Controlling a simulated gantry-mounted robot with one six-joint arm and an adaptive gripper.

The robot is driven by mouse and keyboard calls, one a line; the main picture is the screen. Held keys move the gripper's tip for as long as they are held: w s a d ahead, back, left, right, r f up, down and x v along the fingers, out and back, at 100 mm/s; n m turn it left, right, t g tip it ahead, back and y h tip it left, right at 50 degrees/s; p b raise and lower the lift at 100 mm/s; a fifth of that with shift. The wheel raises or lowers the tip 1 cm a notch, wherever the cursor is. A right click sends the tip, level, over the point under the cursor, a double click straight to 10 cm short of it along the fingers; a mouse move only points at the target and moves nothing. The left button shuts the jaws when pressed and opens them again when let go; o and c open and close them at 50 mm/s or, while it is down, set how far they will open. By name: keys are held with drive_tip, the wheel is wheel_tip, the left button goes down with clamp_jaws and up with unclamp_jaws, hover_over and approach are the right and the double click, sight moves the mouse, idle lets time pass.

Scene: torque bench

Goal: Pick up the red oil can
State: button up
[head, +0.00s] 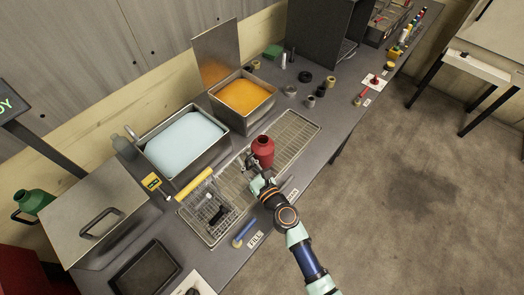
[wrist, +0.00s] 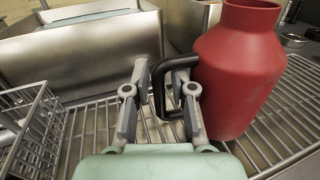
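The red oil can (head: 263,151) stands upright on the wire drain grate (head: 296,135) beside the tubs. In the wrist view the red can (wrist: 240,75) fills the right side, and its black handle (wrist: 158,92) points toward my fingers. My gripper (head: 253,171) is low at the near left side of the can. In the wrist view my gripper (wrist: 165,85) has its fingers apart, with the handle's upright bar between them. A gap shows beside the bar, so the fingers do not look closed on it. The can's far side is hidden.
A wire basket (head: 207,205) with a yellow grip sits left of my gripper. Tubs of pale blue liquid (head: 185,140) and orange liquid (head: 245,96) stand behind. A green can (head: 35,201) is at far left. The grate right of the red can is clear.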

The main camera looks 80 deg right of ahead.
drive_tip(key=shift+a, duration=0.1)
clamp_jaws()
idle(0.4)
wheel_tip(320, 180, up, 20)
drive_tip(key=p, duration=1.9)
